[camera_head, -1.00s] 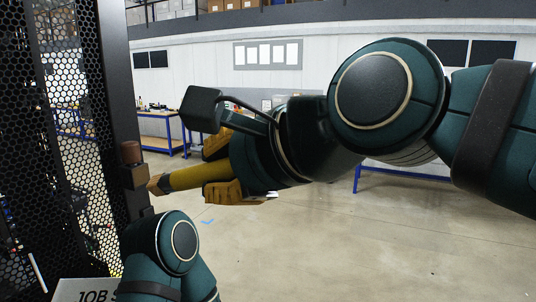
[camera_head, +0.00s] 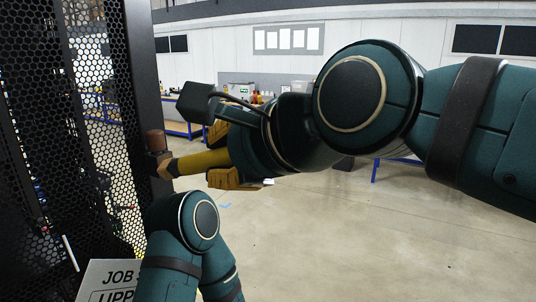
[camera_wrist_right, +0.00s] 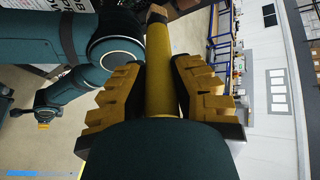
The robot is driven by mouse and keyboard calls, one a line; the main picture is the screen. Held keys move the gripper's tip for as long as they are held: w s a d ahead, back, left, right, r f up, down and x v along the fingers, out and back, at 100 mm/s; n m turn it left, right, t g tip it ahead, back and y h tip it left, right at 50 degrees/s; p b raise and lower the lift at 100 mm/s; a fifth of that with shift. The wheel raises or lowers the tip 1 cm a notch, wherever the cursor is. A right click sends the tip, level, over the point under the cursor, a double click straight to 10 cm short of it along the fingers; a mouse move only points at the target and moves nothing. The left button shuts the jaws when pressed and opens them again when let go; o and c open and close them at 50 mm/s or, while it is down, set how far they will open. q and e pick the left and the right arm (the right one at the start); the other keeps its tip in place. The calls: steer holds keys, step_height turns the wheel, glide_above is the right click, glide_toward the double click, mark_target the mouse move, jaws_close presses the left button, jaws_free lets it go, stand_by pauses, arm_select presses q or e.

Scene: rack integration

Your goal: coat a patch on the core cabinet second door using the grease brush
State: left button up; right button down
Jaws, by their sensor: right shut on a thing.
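My right gripper (camera_head: 213,157) is shut on the grease brush, whose yellow handle (camera_head: 198,160) points left in the head view. The brush's brownish tip (camera_head: 168,168) is at the edge of the black perforated cabinet door (camera_head: 110,120); I cannot tell whether it touches. In the right wrist view the gripper (camera_wrist_right: 158,75) has its yellow fingers on both sides of the handle (camera_wrist_right: 160,60), and the tan tip (camera_wrist_right: 157,13) shows at the top. My left gripper (camera_wrist_right: 43,118) shows only small at the left there; its opening is unclear. No coated patch can be made out.
My left arm stands below the brush. A sign (camera_head: 110,280) is at the bottom left. Blue-legged benches stand far behind, and the floor (camera_head: 330,240) at right is clear.

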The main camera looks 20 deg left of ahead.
steer(key=shift+a, duration=0.7)
steer(key=shift+w+d, duration=0.2)
steer(key=shift+w, duration=1.85)
steer(key=shift+s, duration=0.1)
steer(key=shift+s+a, duration=0.2)
steer(key=shift+s, duration=1.75)
steer(key=shift+d+b, duration=0.45)
steer(key=shift+d, duration=0.25)
steer(key=shift+s+d+b, duration=0.2)
steer(key=shift+d+b, duration=0.8)
steer(key=shift+d, duration=1.3)
